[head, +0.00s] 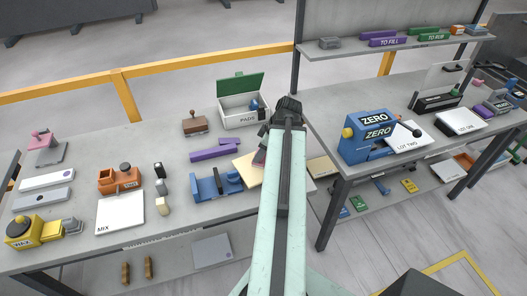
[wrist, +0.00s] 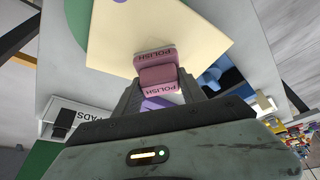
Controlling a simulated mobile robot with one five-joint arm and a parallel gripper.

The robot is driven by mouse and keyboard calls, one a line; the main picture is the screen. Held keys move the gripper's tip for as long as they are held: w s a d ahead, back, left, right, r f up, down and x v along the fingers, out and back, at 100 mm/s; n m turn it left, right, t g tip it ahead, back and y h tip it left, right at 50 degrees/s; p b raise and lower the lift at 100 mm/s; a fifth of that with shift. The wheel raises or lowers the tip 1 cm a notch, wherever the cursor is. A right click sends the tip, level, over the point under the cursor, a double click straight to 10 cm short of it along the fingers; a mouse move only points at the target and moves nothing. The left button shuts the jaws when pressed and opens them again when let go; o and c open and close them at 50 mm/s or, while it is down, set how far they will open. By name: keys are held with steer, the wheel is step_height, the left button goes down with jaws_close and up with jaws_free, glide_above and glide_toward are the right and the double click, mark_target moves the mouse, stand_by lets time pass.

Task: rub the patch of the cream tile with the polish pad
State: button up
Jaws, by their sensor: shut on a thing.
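The pink polish pad (wrist: 155,55), marked POLISH, is held between the fingers of my gripper (wrist: 158,88), which is shut on it. The pad appears over the near part of the cream tile (wrist: 195,35) in the wrist view; I cannot tell whether they touch. A green rounded area (wrist: 88,22) and a bit of purple (wrist: 121,1) show at the upper edge of the wrist view; which is the patch is unclear.
An open PADS box (head: 241,119) with a green lid stands behind the tile. A blue holder (head: 214,186) and purple blocks (head: 215,150) lie to its left. A brown stamp (head: 194,124) stands farther back. The blue ZERO machine (head: 368,138) is on the right table.

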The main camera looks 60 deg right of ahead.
steer(key=shift+s+d+f, duration=0.1)
steer(key=shift+s+d, duration=1.1)
steer(key=shift+d, duration=0.15)
steer(key=shift+s+d, duration=0.55)
steer(key=shift+d, duration=0.2)
steer(key=shift+s+d, duration=0.55)
steer(key=shift+d, duration=0.2)
steer(key=shift+w+a, duration=1.25)
steer(key=shift+a, duration=0.25)
steer(key=shift+w+a, duration=0.55)
steer(key=shift+a, duration=0.2)
steer(key=shift+w+a, duration=0.5)
steer(key=shift+a, duration=0.25)
step_height(320, 180, up, 6)
steer(key=p, duration=0.6)
steer(key=shift+d, duration=0.1)
step_height(320, 180, up, 3)
steer(key=p, duration=0.3)
